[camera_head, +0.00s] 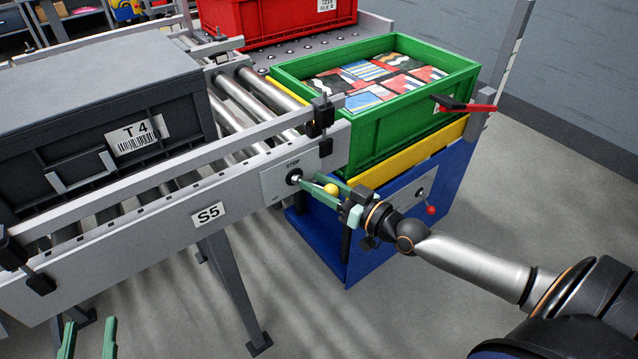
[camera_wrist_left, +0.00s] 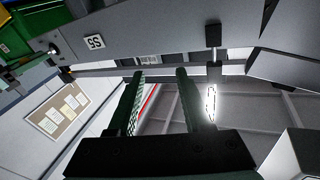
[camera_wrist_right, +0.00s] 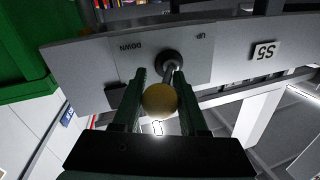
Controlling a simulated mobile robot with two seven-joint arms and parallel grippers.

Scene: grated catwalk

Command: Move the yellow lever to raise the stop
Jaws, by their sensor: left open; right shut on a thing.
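The yellow lever is a thin metal rod with a yellow ball knob (camera_head: 331,189), coming out of a black pivot on a grey plate (camera_head: 272,185) marked STOP on the conveyor's side rail. My right gripper (camera_head: 325,191) is shut on the lever, with a finger on each side of the knob. In the right wrist view the knob (camera_wrist_right: 160,101) sits between the fingers, and the plate there reads UP and DOWN. My left gripper (camera_head: 88,338) is open and empty at the lower left, below the rail. I cannot make out the stop itself.
A dark grey crate (camera_head: 100,95) marked T4 stands on the rollers at left. A green crate (camera_head: 400,135) with colourful packets stands at the right end, above a blue stand (camera_head: 380,240) with a red-knobbed lever (camera_head: 430,208). A red crate (camera_head: 280,20) is behind.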

